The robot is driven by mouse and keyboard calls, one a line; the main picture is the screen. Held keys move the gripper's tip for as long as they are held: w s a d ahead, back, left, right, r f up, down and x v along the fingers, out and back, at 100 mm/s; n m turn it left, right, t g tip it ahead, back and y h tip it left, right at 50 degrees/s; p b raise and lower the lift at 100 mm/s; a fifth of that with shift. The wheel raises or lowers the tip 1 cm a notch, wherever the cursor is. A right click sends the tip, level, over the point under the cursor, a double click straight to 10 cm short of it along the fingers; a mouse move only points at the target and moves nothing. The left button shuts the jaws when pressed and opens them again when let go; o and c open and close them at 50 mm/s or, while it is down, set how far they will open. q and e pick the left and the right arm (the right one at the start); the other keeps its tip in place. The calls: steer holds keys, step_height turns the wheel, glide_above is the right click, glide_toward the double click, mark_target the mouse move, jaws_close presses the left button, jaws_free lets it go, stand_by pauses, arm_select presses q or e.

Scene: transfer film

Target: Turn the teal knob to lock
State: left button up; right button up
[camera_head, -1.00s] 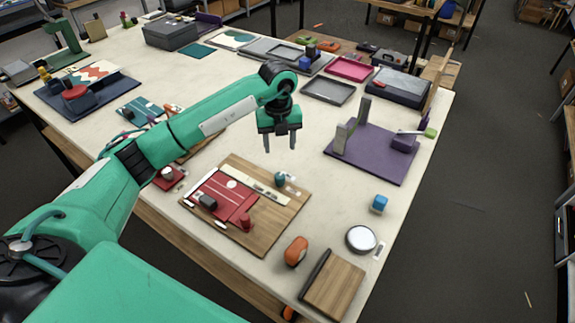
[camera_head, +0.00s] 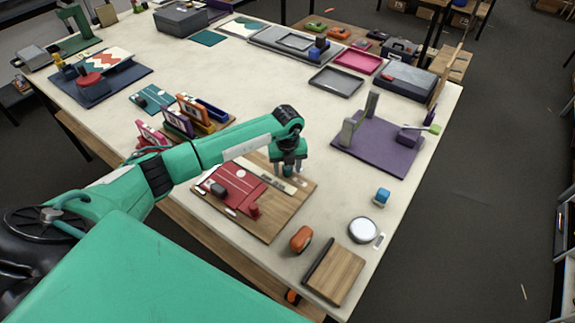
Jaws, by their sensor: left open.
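My left gripper (camera_head: 288,172) points down over the far right part of a wooden board (camera_head: 290,205). Its jaws are open, with the fingertips low around the spot of the small teal knob (camera_head: 288,170). The knob is mostly hidden between the fingers, so I cannot tell whether they touch it. A cream strip (camera_head: 262,176) runs along the board beside the knob. My right gripper is not in view.
A purple mat (camera_head: 378,155) with upright blocks lies behind.

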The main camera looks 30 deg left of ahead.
arm_select(q)
steer(key=shift+c, duration=1.1)
steer(key=c, duration=0.8)
steer(key=shift+o, duration=0.2)
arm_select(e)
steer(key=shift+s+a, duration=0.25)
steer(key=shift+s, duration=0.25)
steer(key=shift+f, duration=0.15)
